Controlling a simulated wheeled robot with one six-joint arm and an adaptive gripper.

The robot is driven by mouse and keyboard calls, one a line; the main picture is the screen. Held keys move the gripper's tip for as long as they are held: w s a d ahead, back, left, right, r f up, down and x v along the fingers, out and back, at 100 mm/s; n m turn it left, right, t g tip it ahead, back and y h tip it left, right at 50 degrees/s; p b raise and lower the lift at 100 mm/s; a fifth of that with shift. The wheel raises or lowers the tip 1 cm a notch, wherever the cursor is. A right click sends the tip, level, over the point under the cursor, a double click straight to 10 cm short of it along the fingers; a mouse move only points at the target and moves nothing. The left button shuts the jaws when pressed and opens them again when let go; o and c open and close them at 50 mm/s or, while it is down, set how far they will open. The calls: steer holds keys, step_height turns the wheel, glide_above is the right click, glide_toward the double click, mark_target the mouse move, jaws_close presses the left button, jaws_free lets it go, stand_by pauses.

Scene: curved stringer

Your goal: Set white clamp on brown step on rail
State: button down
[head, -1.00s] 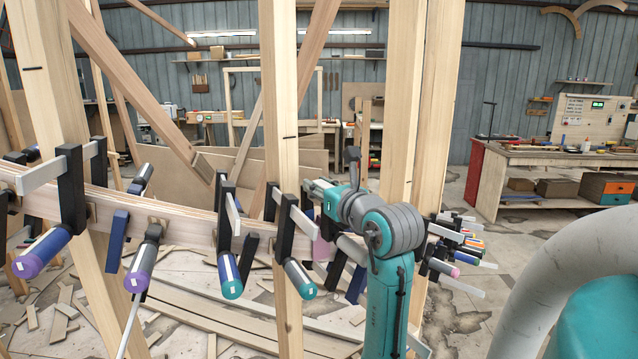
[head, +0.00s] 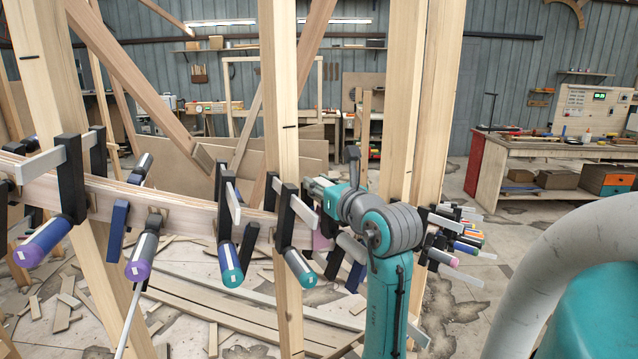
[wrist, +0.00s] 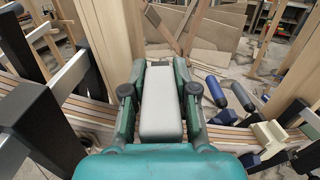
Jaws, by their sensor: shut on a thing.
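My gripper (wrist: 160,95) is shut on a pale white-grey bar (wrist: 161,105), which lies lengthwise between the two green and dark fingers in the wrist view. I take this bar as part of the white clamp; its other parts are hidden. In the head view my gripper (head: 322,190) is beside the middle post, close to the curved laminated rail (head: 185,207), and its fingertips are hard to make out. I cannot tell which one is the brown step.
Several black clamps with coloured handles (head: 228,265) stand along the rail, close to my gripper. Upright wooden posts (head: 280,130) rise beside it. More clamps (head: 455,240) cluster at right. Wood offcuts litter the floor. A workbench (head: 550,150) stands back right.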

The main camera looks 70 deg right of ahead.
mark_target(319, 202)
steer(key=shift+f, duration=1.25)
steer(key=shift+f, duration=0.2)
steer(key=shift+f, duration=0.35)
steer(key=c, duration=0.8)
jaws_free()
steer(key=shift+r, duration=5)
